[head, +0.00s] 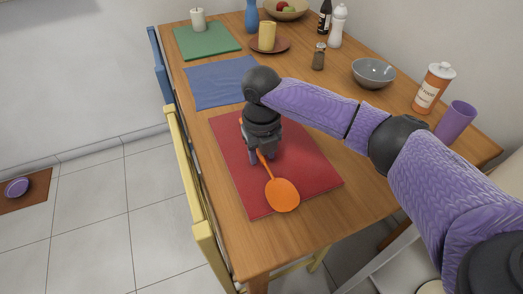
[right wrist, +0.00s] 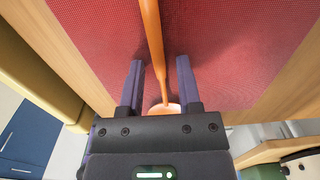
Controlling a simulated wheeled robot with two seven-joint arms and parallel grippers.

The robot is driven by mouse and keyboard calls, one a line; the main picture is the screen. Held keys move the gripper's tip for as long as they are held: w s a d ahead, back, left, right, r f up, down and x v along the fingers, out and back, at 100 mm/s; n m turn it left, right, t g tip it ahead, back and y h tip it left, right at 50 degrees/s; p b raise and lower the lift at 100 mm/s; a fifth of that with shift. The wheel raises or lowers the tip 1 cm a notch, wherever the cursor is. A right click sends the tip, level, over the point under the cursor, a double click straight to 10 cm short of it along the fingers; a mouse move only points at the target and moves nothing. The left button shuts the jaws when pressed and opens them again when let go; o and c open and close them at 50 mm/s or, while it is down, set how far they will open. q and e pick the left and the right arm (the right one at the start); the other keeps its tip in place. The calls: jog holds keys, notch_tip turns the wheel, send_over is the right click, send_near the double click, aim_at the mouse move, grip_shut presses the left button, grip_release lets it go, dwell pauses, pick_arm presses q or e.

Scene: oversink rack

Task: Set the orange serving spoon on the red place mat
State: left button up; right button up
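The orange serving spoon (head: 282,194) lies on the red place mat (head: 318,178), its bowl toward the mat's near edge. Its handle runs up under my right gripper (head: 262,157), which partly hides it. In the right wrist view the spoon handle (right wrist: 151,38) passes between the two fingers of my right gripper (right wrist: 160,62), with a gap on each side. The fingers are apart and hold nothing. The spoon's bowl is mostly hidden there behind the gripper body. The red mat (right wrist: 235,50) fills the view behind the fingers. My left gripper is not in view.
A blue mat (head: 215,85) and a green mat (head: 205,40) lie farther along the wooden table. A grey bowl (head: 373,74), an orange-labelled bottle (head: 431,92) and a purple cup (head: 456,121) stand on the right. A yellow chair (head: 185,165) stands against the left edge.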

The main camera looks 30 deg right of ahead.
jog(key=shift+o, duration=0.6)
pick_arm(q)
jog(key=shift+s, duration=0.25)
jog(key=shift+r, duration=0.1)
pick_arm(e)
jog(key=shift+r, duration=0.1)
pick_arm(q)
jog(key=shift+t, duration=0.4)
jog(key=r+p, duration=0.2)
jog(key=p, duration=0.1)
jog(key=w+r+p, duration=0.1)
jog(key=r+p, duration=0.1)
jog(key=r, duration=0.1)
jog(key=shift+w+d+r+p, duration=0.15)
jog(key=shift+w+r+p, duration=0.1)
jog(key=shift+p, duration=0.15)
pick_arm(e)
notch_tip(320, 180, up, 12)
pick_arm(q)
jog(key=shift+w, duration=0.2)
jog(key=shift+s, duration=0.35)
